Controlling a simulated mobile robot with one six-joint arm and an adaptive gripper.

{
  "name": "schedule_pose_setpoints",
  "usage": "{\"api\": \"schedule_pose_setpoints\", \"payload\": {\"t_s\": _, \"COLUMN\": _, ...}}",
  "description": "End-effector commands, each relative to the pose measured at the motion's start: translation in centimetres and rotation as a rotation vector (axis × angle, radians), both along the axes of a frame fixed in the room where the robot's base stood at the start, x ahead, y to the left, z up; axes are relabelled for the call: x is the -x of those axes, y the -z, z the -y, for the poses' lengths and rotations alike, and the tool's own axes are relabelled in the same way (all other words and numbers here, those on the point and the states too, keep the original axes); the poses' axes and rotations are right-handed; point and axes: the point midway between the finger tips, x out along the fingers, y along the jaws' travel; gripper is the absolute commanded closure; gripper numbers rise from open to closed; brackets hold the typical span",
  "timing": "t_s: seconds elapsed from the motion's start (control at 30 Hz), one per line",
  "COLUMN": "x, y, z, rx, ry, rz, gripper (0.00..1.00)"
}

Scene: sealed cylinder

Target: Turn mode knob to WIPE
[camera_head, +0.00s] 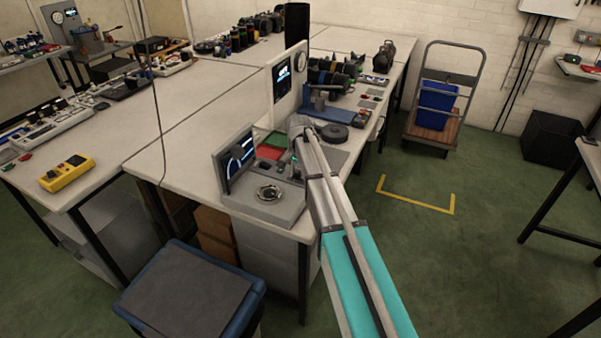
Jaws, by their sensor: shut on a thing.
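A grey bench instrument (262,205) stands at the near corner of the white bench. My arm reaches in from the lower right. My gripper (287,164) is small and dark here, low over the right rear part of the instrument. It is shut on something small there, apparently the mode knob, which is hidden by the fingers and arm. The knob's pointer and the WIPE label cannot be made out.
Behind my gripper lie a red and green tray (272,147) and a black disc (334,133). A tall white panel with a gauge (291,82) stands beyond. A blue-edged stool (188,290) stands in front. The floor to the right is open, before a hand trolley (440,100).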

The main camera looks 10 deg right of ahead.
Motion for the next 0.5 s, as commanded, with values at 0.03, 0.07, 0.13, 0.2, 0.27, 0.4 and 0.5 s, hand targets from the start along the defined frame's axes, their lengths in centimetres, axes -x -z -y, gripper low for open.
{"api": "schedule_pose_setpoints", "payload": {"t_s": 0.03, "x": -0.02, "y": 0.02, "z": 0.18, "rx": 0.004, "ry": 0.016, "rz": 0.001, "gripper": 1.00}}
{"api": "schedule_pose_setpoints", "payload": {"t_s": 0.07, "x": -0.02, "y": 0.02, "z": 0.19, "rx": 0.004, "ry": 0.023, "rz": 0.001, "gripper": 1.00}}
{"api": "schedule_pose_setpoints", "payload": {"t_s": 0.13, "x": -0.01, "y": 0.02, "z": 0.20, "rx": 0.004, "ry": 0.037, "rz": 0.001, "gripper": 1.00}}
{"api": "schedule_pose_setpoints", "payload": {"t_s": 0.2, "x": -0.01, "y": 0.02, "z": 0.22, "rx": 0.005, "ry": 0.045, "rz": 0.001, "gripper": 1.00}}
{"api": "schedule_pose_setpoints", "payload": {"t_s": 0.27, "x": 0.00, "y": 0.02, "z": 0.24, "rx": 0.005, "ry": 0.048, "rz": 0.001, "gripper": 1.00}}
{"api": "schedule_pose_setpoints", "payload": {"t_s": 0.4, "x": 0.01, "y": 0.02, "z": 0.27, "rx": 0.006, "ry": 0.049, "rz": 0.000, "gripper": 1.00}}
{"api": "schedule_pose_setpoints", "payload": {"t_s": 0.5, "x": 0.01, "y": 0.02, "z": 0.28, "rx": 0.006, "ry": 0.049, "rz": 0.000, "gripper": 1.00}}
